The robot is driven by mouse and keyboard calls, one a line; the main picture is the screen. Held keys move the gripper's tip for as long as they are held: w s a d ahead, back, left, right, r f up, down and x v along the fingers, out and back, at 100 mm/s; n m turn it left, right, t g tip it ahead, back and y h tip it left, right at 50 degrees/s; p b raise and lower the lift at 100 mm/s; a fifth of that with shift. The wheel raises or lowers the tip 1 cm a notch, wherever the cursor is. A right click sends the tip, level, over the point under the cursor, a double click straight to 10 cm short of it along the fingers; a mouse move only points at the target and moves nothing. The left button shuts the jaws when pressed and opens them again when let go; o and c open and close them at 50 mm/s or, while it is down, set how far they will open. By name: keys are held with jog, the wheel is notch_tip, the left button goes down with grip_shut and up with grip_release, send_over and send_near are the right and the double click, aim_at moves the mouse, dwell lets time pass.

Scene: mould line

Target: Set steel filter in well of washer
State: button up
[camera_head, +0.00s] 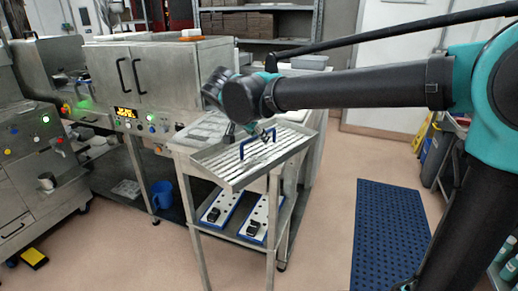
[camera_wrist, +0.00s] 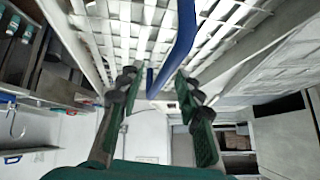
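A slatted steel piece with a blue handle (camera_head: 257,142), apparently the steel filter (camera_head: 228,167), lies on top of the steel cart. In the wrist view the steel filter (camera_wrist: 140,35) fills the upper part as a pale grid, and its blue handle (camera_wrist: 178,48) comes down towards my fingers. My gripper (camera_head: 262,133) is above the cart at the blue handle. In the wrist view my gripper (camera_wrist: 158,84) is open, with the handle between its two fingers; I see no clear contact. A steel machine with a lit panel, perhaps the washer (camera_head: 155,85), stands behind left. I cannot make out its well.
The steel cart (camera_head: 198,240) has a lower shelf with two blue-and-white boards (camera_head: 221,208). A blue jug (camera_head: 162,194) stands under the machine. A blue perforated mat (camera_head: 385,240) lies on open floor to the right. Shelving (camera_head: 262,25) with brown boxes is behind.

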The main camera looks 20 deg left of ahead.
jog(key=shift+w+f, duration=0.3)
jog(key=shift+f, duration=0.05)
grip_shut()
jog(key=shift+d, duration=0.1)
